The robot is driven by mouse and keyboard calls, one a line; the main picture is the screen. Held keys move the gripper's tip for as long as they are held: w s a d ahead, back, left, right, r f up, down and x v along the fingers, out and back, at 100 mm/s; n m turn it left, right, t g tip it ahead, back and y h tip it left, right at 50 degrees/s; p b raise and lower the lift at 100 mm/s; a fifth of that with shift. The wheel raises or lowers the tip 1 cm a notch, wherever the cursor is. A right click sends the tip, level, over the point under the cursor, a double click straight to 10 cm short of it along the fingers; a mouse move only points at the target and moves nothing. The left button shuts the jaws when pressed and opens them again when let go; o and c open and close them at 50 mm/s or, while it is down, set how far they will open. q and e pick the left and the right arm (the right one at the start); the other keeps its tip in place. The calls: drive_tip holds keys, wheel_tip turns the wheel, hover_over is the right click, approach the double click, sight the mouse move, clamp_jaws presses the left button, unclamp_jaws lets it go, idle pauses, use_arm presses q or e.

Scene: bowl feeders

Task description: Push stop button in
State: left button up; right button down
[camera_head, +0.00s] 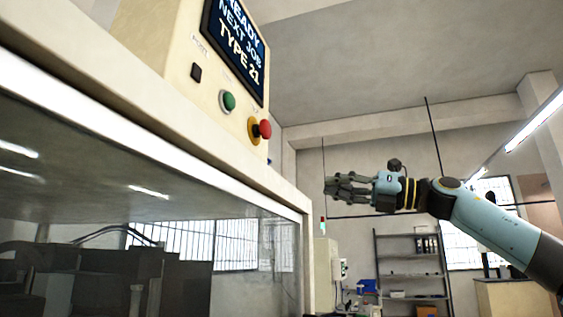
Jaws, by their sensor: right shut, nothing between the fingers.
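The red stop button (265,129) is a mushroom-shaped knob on a yellow base, on the lower right of the cream control box (165,60). It stands out from the panel. My right gripper (330,188) is shut and empty, to the right of the button and lower in the picture, its fingers pointing left. There is a clear gap between the fingers and the button. My left gripper does not show.
A green button (228,101) and a black switch (196,72) sit left of the stop button. Above them a screen (236,45) reads "READY NEXT JOB TYPE 21". The machine's cream top edge (190,150) runs below the box. Shelves (412,262) stand in the background.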

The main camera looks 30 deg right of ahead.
drive_tip(key=s+a+r+n+g+h+p, duration=0.1)
drive_tip(key=s+a+r+n+h+p, duration=0.15)
drive_tip(key=s+r+n, duration=0.55)
drive_tip(key=m+p, duration=0.1)
drive_tip(key=p, duration=0.6)
approach(270, 130)
drive_tip(key=shift+g+y, duration=0.25)
drive_tip(key=shift+g, duration=0.05)
drive_tip(key=x, duration=0.6)
drive_tip(key=shift+w+a+r, duration=0.1)
drive_tip(key=shift+w+a, duration=0.05)
drive_tip(key=shift+w, duration=0.2)
drive_tip(key=shift+w+a, duration=0.2)
drive_tip(key=shift+w, duration=0.05)
